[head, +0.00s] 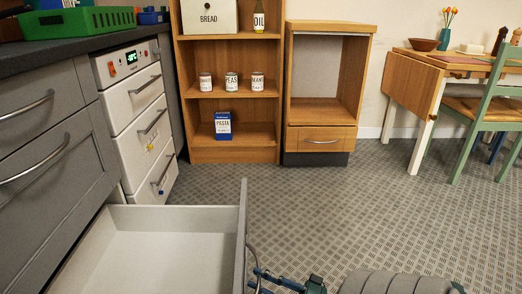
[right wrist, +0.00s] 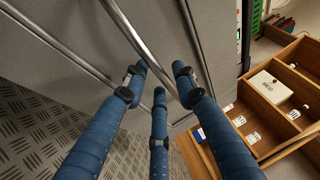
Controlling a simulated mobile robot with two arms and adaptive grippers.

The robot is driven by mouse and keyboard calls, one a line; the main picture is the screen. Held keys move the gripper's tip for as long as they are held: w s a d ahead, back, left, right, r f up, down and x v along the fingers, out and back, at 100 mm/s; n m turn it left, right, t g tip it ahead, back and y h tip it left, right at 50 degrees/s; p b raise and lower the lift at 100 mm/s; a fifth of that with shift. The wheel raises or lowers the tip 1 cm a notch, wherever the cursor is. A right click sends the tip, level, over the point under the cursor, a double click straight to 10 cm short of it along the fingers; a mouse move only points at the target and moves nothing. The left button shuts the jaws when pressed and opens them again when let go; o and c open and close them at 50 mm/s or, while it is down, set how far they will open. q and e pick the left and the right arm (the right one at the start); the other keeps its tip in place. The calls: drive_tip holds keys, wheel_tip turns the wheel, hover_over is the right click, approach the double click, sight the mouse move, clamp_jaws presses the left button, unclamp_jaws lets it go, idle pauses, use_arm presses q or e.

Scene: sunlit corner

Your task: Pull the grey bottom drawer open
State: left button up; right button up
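The grey bottom drawer (head: 170,246) stands pulled out at the lower left of the head view, with its pale inside empty where it shows. Its front panel (head: 243,225) is seen nearly edge-on. In the right wrist view the grey front fills the upper left, with a curved metal handle (right wrist: 140,38) on it. My right gripper (right wrist: 160,80) has blue fingers on both sides of the handle, their tips apart, with no firm grip visible. In the head view the right gripper (head: 262,281) is at the bottom edge, beside the drawer front. My left gripper is out of view.
Grey cabinet fronts with handles (head: 30,105) line the left, beside a white drawer unit (head: 138,110). A wooden shelf (head: 235,155) and an open-fronted wooden cabinet (head: 320,138) stand behind. A table (head: 415,84) and green chair (head: 490,112) are at right. Patterned floor (head: 340,220) is clear between.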

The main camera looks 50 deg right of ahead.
drive_tip(key=v, duration=1.2)
drive_tip(key=shift+s, duration=0.1)
